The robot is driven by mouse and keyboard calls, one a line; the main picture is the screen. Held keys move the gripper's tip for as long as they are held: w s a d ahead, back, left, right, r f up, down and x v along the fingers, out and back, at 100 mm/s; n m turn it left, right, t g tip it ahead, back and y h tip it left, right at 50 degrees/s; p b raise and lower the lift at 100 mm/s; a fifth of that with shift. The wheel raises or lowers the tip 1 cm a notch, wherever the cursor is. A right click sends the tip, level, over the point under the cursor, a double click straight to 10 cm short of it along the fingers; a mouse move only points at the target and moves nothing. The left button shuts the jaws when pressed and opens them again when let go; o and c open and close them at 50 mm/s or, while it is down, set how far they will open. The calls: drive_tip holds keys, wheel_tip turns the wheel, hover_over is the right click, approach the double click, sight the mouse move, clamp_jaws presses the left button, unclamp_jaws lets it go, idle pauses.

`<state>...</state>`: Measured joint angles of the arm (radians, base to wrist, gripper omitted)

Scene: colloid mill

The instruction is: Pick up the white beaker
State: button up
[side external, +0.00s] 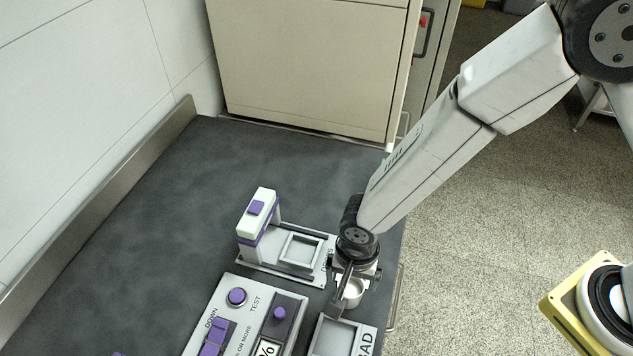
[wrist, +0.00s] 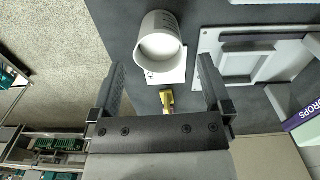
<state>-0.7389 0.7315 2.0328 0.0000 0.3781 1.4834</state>
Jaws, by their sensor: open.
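The white beaker (wrist: 160,44) stands upright near the edge of the dark bench, ahead of my gripper in the wrist view. In the side view the beaker (side external: 353,291) shows just below my gripper (side external: 345,290), partly hidden by it. My gripper (wrist: 162,85) is open, with one finger on each side of the beaker's line. I cannot tell the exact height of the fingers over the bench.
A white-and-purple device (side external: 257,222) with a grey plate stands left of the beaker. A control panel (side external: 237,318) with purple knobs and a grey tray (side external: 335,338) lie nearer the front. A small yellow item (wrist: 167,100) is near the beaker. The back of the bench (side external: 270,160) is clear.

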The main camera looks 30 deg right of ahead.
sight(350, 289)
drive_tip(key=shift+f, duration=0.15)
drive_tip(key=shift+f, duration=2.5)
drive_tip(key=c, duration=1.2)
drive_tip(key=shift+r, duration=0.25)
